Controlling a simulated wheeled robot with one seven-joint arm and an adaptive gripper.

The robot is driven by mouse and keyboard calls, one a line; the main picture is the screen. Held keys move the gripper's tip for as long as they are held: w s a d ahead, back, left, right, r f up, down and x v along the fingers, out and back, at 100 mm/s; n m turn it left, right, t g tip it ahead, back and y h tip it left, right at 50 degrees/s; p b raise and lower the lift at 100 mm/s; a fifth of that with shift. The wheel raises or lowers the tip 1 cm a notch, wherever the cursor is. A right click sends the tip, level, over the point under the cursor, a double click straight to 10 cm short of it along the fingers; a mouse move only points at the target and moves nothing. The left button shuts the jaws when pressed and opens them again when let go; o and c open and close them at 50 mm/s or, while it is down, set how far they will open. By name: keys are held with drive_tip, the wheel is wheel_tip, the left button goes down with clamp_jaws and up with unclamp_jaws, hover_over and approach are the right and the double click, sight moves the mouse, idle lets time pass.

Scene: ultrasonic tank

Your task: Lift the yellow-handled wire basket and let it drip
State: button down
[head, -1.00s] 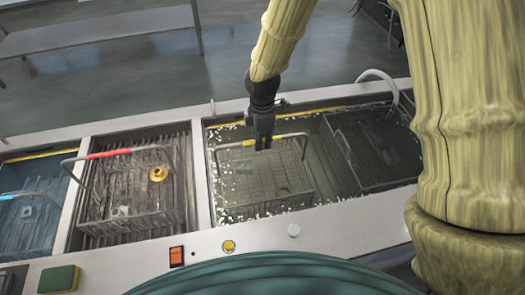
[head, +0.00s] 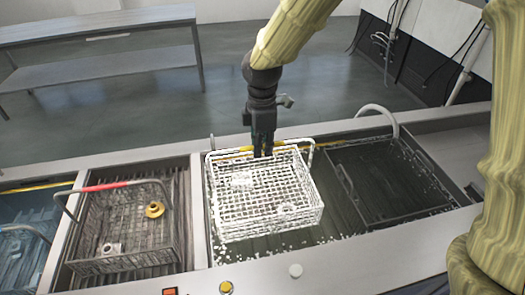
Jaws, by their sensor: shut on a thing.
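The yellow-handled wire basket (head: 312,214) hangs above the tank (head: 335,236) in the middle of the head view. Its mesh looks bright white, and pale small parts (head: 242,180) lie inside it. My gripper (head: 263,151) is shut on the yellow handle (head: 284,144), pointing down from above. The basket looks roughly level. Dark liquid with white flecks shows below and right of it. Single drips cannot be made out.
A red-handled basket (head: 108,187) with a brass-coloured part (head: 155,210) sits in the left compartment. A blue compartment lies farther left. An empty-looking dark basket (head: 345,183) sits at right, near a curved pipe (head: 380,112). A metal table (head: 100,30) stands behind.

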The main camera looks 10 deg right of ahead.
drive_tip(key=shift+r+p, duration=1.65)
drive_tip(key=shift+r, duration=0.1)
idle(4.9)
